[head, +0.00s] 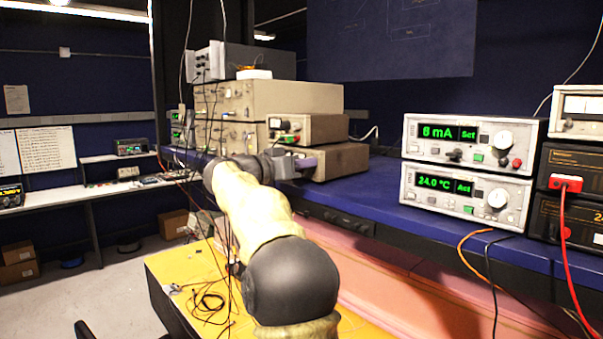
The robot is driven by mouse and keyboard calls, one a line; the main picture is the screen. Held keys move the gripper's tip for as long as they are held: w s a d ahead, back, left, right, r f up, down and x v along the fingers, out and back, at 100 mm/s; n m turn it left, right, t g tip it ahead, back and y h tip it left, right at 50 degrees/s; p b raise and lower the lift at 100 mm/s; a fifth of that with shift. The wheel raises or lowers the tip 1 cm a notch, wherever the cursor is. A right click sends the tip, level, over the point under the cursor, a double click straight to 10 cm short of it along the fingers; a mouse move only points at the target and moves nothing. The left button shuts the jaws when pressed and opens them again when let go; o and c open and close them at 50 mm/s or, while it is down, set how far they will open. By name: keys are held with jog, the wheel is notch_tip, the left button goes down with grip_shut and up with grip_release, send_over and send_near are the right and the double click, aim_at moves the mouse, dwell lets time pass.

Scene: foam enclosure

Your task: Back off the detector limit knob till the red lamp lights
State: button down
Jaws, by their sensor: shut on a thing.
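My arm reaches away to a stack of beige instruments, and my gripper (299,164) is shut at the front of the lowest box (342,160) on the right of the stack. The fingers hide what they hold; it appears to be a knob on that front, but its pointer and markings cannot be seen. Just above, a smaller beige instrument (318,128) has a dark and white front with small green and red spots. I cannot tell from this view which spot is the red lamp or whether it is lit.
Two white controllers stand at the right of the blue bench; the upper one (470,141) reads 6 mA, the lower one (467,192) 24.0 °C. Black units with red leads (566,184) stand at the far right. Loose cables hang near my arm over a yellow surface (190,275).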

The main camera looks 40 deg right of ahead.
jog(key=n+b, duration=0.1)
jog(key=n, duration=0.2)
jog(key=shift+n+b, duration=0.3)
jog(key=shift+n, duration=1.3)
jog(key=c, duration=1.2)
grip_release()
jog(key=m+p, duration=0.1)
jog(key=m, duration=0.4)
jog(key=shift+r+p, duration=0.15)
jog(key=shift+p, duration=0.15)
jog(key=m+p, duration=0.2)
jog(key=p, duration=0.1)
